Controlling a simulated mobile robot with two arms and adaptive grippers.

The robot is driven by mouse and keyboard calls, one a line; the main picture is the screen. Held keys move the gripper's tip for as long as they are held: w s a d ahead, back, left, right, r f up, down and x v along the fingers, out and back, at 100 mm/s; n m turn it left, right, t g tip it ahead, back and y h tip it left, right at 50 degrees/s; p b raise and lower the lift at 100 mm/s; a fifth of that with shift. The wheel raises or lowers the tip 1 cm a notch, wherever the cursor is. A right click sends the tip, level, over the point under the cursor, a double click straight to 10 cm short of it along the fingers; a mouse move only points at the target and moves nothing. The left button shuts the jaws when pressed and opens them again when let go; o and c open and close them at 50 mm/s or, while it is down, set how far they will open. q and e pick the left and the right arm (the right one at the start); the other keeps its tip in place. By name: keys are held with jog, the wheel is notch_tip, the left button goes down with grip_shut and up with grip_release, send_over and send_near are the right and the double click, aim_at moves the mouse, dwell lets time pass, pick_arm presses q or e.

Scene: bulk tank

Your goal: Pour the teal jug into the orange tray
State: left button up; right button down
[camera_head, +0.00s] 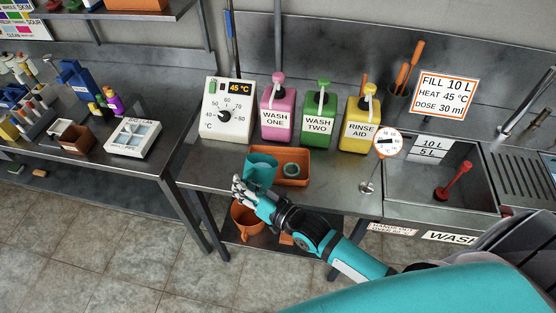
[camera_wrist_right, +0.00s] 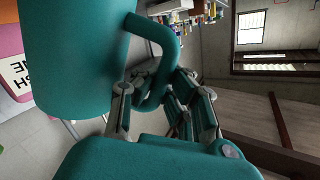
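The teal jug (camera_head: 261,169) is at the left end of the orange tray (camera_head: 307,181), overlapping its rim in the head view. It looks tilted; its contents are not visible. My right gripper (camera_head: 243,187) is at the jug's near left side. In the right wrist view the jug (camera_wrist_right: 72,55) fills the upper left, and its handle passes between the fingers of my right gripper (camera_wrist_right: 160,112), which look shut on it. A small round grey-green piece (camera_head: 291,170) lies in the tray. My left gripper is not in view.
Pink (camera_head: 278,112), green (camera_head: 318,116) and yellow (camera_head: 359,122) bottles and a white temperature dial box (camera_head: 228,110) stand behind the tray. An orange bucket (camera_head: 247,218) sits below the bench.

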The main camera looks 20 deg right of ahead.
aim_at(251, 169)
jog(key=shift+w+d+r+m+g, duration=0.3)
jog(key=shift+w+d+r+m, duration=0.25)
jog(key=shift+w+d+m, duration=0.2)
jog(key=shift+w+d+r+m+g+b, duration=0.15)
jog(key=shift+w+d+m+b, duration=0.15)
jog(key=shift+m, duration=0.3)
jog(key=shift+w+d+r+m+g+b, duration=0.1)
jog(key=shift+w+d+r+m+g, duration=0.1)
jog(key=shift+d+m, duration=0.3)
jog(key=shift+w+d+r+m+y, duration=0.15)
jog(key=shift+r+m+y, duration=0.05)
jog(key=shift+m+y, duration=0.15)
jog(key=shift+w+d+r+m, duration=0.25)
jog(key=shift+d+r+m, duration=0.1)
jog(key=shift+r+m, duration=0.15)
jog(key=shift+w+d+f+m+g+y+b, duration=0.1)
jog(key=shift+w+d+m+g+y+b, duration=0.1)
jog(key=shift+w+d+m+b, duration=0.25)
jog(key=shift+w+d+f+m+g+y+b, duration=0.15)
jog(key=shift+d+m+b, duration=0.1)
jog(key=shift+b, duration=0.4)
jog(key=d, duration=0.1)
jog(key=w+d+r+m+b, duration=0.1)
jog(key=w+d, duration=0.1)
jog(key=shift+w+r+m+b, duration=0.1)
jog(key=shift+r+m+b, duration=0.15)
jog(key=shift+m+b, duration=0.15)
